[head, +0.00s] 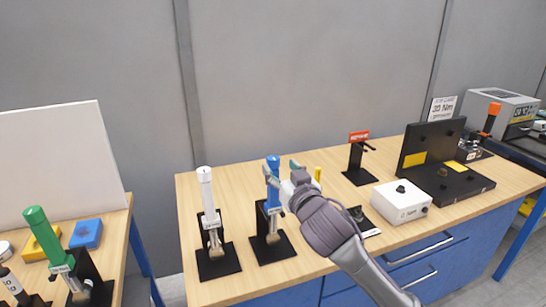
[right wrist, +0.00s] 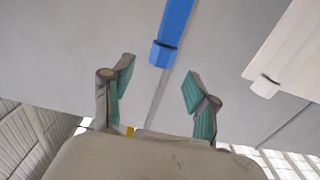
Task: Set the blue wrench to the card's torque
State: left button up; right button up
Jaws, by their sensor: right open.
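The blue wrench (head: 273,167) stands upright in a black stand (head: 272,246) on the wooden bench, in the middle of the head view. The card (head: 443,107), white and reading 30 Nm, stands at the back right. My right gripper (head: 279,172) is at the upper part of the blue wrench and partly overlaps it in the head view. In the right wrist view the gripper (right wrist: 158,85) is open, and the blue wrench's handle end (right wrist: 168,45) shows beyond and between its fingertips. The wrench's scale cannot be read. My left gripper is not in view.
A white-handled wrench (head: 206,190) stands in a stand close to the left; it also shows in the right wrist view (right wrist: 290,45). A white box (head: 402,203), an orange-topped stand (head: 359,160) and an open black case (head: 432,145) are to the right. A green-handled wrench (head: 45,236) is at far left.

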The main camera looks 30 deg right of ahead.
aim_at(275, 162)
jog(key=p+x, duration=0.1)
jog(key=x, duration=0.4)
jog(key=shift+w, duration=0.45)
grip_shut()
